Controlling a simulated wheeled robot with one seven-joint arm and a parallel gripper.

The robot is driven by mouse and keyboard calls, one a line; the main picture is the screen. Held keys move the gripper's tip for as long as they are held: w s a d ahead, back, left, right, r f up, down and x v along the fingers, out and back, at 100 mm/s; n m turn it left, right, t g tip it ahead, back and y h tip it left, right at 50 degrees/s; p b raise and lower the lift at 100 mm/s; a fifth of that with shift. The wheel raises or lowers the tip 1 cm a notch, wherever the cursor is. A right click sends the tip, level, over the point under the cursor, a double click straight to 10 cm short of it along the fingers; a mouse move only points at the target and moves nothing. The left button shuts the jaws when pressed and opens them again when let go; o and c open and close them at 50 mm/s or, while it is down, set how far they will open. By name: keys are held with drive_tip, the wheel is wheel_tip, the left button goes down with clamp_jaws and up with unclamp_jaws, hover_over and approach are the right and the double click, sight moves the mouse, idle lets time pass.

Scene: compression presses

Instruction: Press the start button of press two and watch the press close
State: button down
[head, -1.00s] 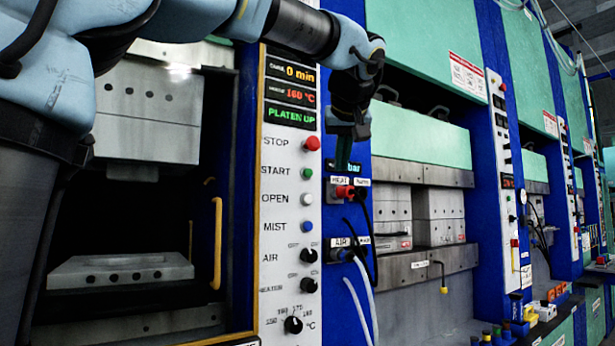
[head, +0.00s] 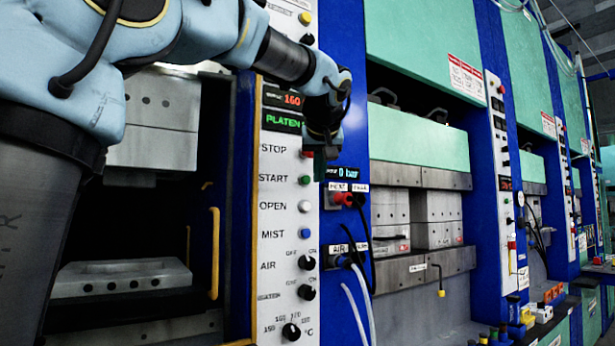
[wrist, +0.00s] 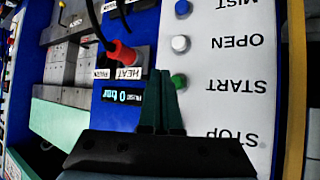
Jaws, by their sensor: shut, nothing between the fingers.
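The near press's white control panel (head: 288,235) has a green START button (head: 304,180), below a red STOP button (head: 307,153) partly covered by my gripper. No number for this press is readable. Its upper platen (head: 150,115) is raised above the lower block (head: 120,278), with an open gap between. My gripper (head: 322,158) is shut and empty, just right of the STOP and START buttons. In the upside-down wrist view, my fingertips (wrist: 160,75) appear beside the green START button (wrist: 179,81). I cannot tell whether they touch it.
A red connector (wrist: 122,52) with a black cable and a "0 bar" display (head: 342,171) are on the blue column beside the panel. A yellow handle (head: 214,253) stands left of the panel. The neighbouring press (head: 425,150) is to the right.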

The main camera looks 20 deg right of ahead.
sight(306, 180)
drive_tip(key=shift+w+a, duration=0.1)
drive_tip(key=shift+w, duration=0.65)
drive_tip(key=shift+w, duration=0.1)
idle(1.5)
drive_tip(key=shift+w+a, duration=0.1)
drive_tip(key=shift+w, duration=0.2)
